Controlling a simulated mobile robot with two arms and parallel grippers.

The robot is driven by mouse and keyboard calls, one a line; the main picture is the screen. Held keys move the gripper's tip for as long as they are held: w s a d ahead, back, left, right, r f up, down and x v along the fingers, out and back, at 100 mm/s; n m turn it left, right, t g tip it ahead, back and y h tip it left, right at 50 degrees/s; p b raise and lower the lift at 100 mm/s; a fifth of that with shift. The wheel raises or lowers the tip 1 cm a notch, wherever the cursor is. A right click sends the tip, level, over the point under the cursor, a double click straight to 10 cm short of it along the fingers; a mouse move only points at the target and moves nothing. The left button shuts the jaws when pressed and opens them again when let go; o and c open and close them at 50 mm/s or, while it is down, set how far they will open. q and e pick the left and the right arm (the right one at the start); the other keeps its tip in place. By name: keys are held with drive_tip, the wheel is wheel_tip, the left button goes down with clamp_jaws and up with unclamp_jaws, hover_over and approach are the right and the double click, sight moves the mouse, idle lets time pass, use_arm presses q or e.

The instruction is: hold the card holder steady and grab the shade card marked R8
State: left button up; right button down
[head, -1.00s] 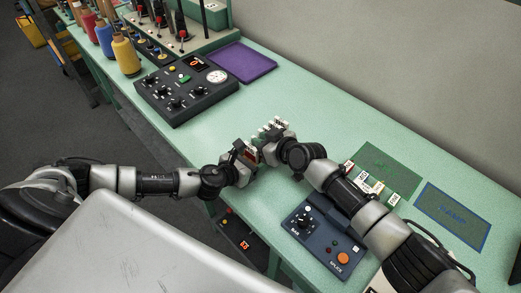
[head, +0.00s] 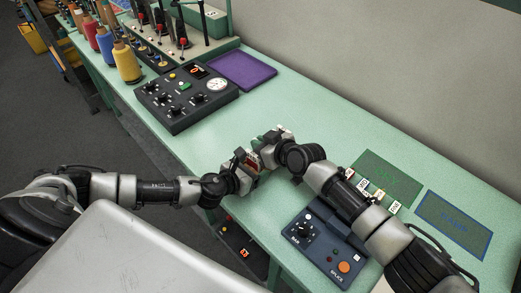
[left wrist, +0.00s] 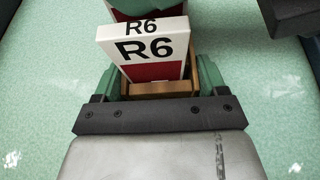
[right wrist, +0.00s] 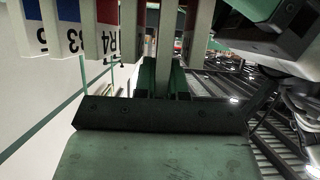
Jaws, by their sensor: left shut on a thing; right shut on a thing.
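My left gripper (head: 254,160) is shut on the wooden card holder (left wrist: 160,88), over the near part of the table. In the left wrist view a white and red shade card marked R6 (left wrist: 145,50) stands in the holder between the green fingers. My right gripper (head: 270,140) is close beside it, at the holder's far side. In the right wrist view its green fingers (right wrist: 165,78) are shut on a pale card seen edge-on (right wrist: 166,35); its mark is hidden. Beside it is a red card marked R4 (right wrist: 107,30) and blue cards with partly cut-off marks. I cannot read R8 anywhere.
A green mat (head: 390,172) with several labelled cards and a blue-edged mat (head: 455,222) lie at the right. A blue console (head: 322,245) is at the near edge. A black control box (head: 185,98) and purple tray (head: 243,70) are at the back left.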

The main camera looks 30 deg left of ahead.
wheel_tip(320, 180, up, 8)
drive_tip(key=shift+f, duration=0.15)
use_arm(q)
drive_tip(key=o, duration=1)
drive_tip(key=shift+s, duration=0.1)
drive_tip(key=v, duration=1.1)
drive_tip(key=shift+s+r, duration=0.2)
drive_tip(key=shift+s, duration=0.2)
